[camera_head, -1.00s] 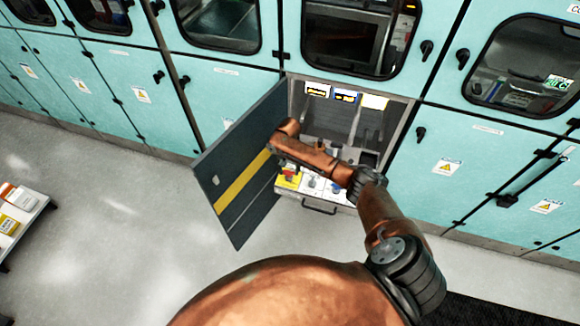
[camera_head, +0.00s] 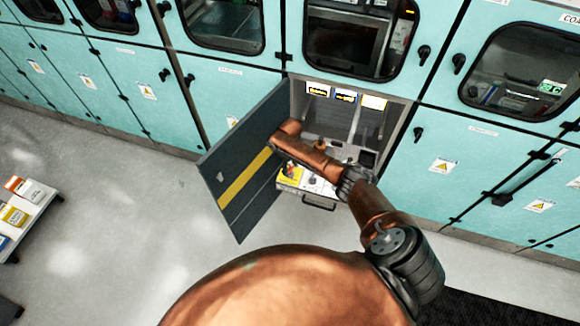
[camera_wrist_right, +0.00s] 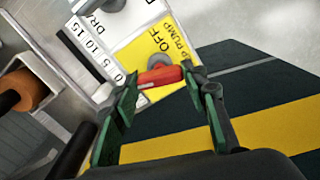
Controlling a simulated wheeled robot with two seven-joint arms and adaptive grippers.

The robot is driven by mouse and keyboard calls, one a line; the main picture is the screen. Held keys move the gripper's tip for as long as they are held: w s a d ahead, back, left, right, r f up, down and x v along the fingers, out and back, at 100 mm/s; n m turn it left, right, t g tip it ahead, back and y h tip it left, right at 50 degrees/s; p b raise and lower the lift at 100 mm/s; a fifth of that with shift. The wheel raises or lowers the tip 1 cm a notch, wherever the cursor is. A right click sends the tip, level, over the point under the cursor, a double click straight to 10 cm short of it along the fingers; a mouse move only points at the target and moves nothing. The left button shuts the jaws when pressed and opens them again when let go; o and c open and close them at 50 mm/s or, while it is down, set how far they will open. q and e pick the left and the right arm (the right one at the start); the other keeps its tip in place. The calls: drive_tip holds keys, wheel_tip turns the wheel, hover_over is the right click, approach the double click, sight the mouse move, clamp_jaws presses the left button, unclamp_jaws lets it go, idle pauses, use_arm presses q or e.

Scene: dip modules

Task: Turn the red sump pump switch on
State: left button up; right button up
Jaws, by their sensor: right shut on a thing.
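The red sump pump switch (camera_wrist_right: 160,76) is a red handle on a yellow label marked "OFF" and "PUMP" in the right wrist view. It lies across the picture between the tips of my right gripper (camera_wrist_right: 157,82), whose two green-padded fingers are shut on its ends. In the head view the red switch (camera_head: 291,168) shows small on the yellow part of the panel, below my right wrist. My right arm covers part of the open compartment, and the fingers are hard to make out there. My left gripper is out of view.
An open dark door with a yellow stripe (camera_head: 243,181) stands left of the panel. A white label with numbers (camera_wrist_right: 95,45) and an orange-brown knob (camera_wrist_right: 27,92) are beside the switch. A handle (camera_head: 319,206) is below the panel. A low table (camera_head: 37,207) stands far left.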

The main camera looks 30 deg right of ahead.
sight(290, 168)
drive_tip(key=n, duration=0.3)
drive_tip(key=shift+s, duration=0.1)
drive_tip(key=shift+n, duration=0.4)
drive_tip(key=o, duration=1.2)
drive_tip(key=shift+c, duration=0.2)
drive_tip(key=shift+r, duration=0.25)
wheel_tip(290, 168, up, 12)
drive_tip(key=shift+f, duration=0.25)
